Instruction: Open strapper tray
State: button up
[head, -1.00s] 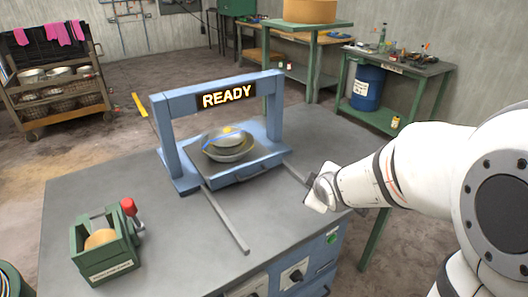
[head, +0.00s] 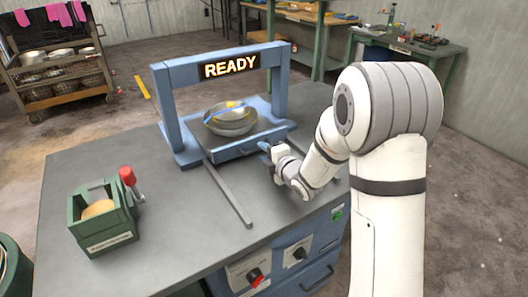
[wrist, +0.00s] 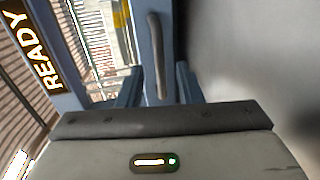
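The blue strapper frame (head: 168,110) stands on the grey table under a lit READY sign (head: 230,66). Its tray (head: 206,152) lies under the arch, with stacked bowls (head: 232,126) on it. The tray's front handle is hard to make out in the head view; in the wrist view, a grey-blue bar handle (wrist: 155,45) stands straight ahead. My gripper (head: 267,151) is at the tray's front right corner. In the wrist view, two blue fingers are spread apart on either side of the handle's near end, with no visible grip.
Two grey rails (head: 228,192) reach out from the strapper across the table. A green box (head: 103,222) with a red-knobbed lever stands at the front left. Knobs (head: 256,277) are on the table's front panel. The table's left part is mostly clear.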

jog(key=shift+x, duration=0.85)
jog(key=shift+c, duration=0.5)
grip_shut()
